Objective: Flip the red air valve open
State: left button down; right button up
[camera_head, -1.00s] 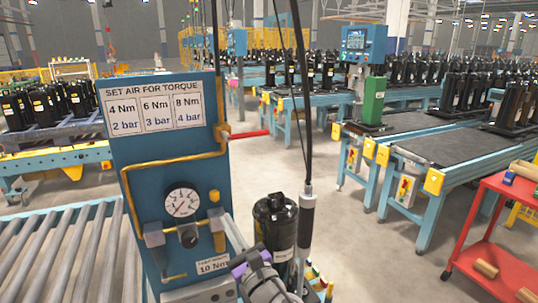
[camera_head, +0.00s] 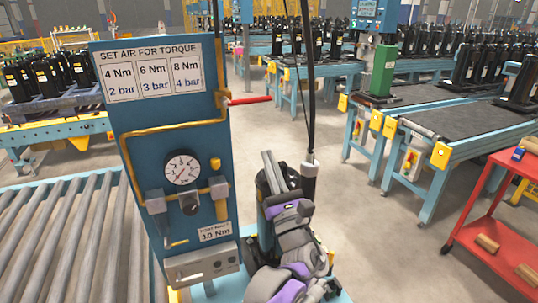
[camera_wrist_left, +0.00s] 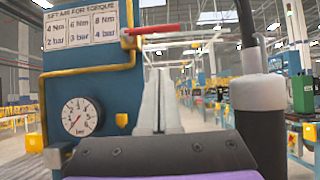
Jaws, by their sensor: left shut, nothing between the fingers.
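The red air valve handle (camera_head: 250,100) sticks out level to the right from the upper right edge of the blue panel (camera_head: 180,142). In the left wrist view the red handle (camera_wrist_left: 155,29) lies across the top, on a brass valve body (camera_wrist_left: 127,40). My left gripper (camera_head: 267,157) points upward, below and slightly right of the handle. In the left wrist view its fingers (camera_wrist_left: 160,75) are together, empty, and apart from the handle. My right gripper is not in view.
A black hanging tool (camera_head: 309,178) with its cable stands just right of my left gripper. A black compressor is partly hidden behind my arm. A gauge (camera_head: 182,168) and yellow pipe (camera_head: 172,127) are on the panel. A roller conveyor (camera_head: 60,240) lies left.

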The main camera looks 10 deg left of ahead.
aim_at(247, 100)
pick_arm(q)
jog(key=w+a+r+p, duration=0.1)
jog(key=w+a+r, duration=0.2)
jog(key=w+r, duration=0.2)
jog(key=shift+w+a+r, duration=0.35)
jog(key=shift+a+r, duration=0.05)
jog(key=shift+r, duration=1.1)
jog(key=shift+w+d+r+n+g+y+p, duration=0.1)
jog(key=shift+r+n+g+y+p, duration=0.25)
jog(key=shift+n+y+p, duration=0.3)
